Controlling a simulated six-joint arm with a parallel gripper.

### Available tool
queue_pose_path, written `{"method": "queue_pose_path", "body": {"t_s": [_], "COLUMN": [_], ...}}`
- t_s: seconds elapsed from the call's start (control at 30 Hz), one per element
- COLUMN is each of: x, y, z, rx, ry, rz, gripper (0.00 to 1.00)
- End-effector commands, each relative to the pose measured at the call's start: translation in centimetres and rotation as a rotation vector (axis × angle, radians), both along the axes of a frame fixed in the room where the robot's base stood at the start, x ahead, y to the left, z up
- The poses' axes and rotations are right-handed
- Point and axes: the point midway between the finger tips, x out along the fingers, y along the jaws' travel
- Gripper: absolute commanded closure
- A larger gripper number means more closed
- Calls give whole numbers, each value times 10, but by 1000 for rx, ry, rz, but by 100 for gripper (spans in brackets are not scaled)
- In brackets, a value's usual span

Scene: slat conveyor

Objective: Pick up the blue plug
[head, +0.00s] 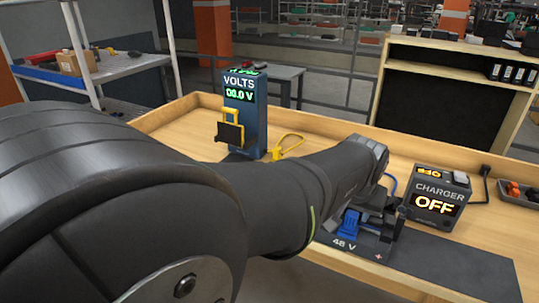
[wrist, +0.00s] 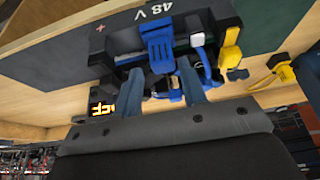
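Smaller blue and black parts (wrist: 168,93) lie between and just beyond my fingers. I cannot tell for sure which blue part is the plug. My gripper (wrist: 163,80) is open, its two fingers apart and pointing at the dock. I cannot see it gripping anything. In the head view my arm largely hides the gripper and the dock's back.
The charger (head: 438,198) reads OFF, right of the dock. A blue meter (head: 245,112) with a yellow holder stands left at the back. A yellow plug (wrist: 231,50) lies right of the dock in the wrist view.

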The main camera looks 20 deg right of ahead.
Motion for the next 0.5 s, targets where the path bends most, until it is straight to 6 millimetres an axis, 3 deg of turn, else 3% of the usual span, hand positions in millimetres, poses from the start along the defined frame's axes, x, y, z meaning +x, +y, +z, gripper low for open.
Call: {"method": "queue_pose_path", "body": {"t_s": [0.3,0.5], "x": [16,18], "y": [-13,-14], "z": [-36,-40], "rx": [2,-1], "ry": [2,1], "rz": [-1,-2], "gripper": [62,62]}}
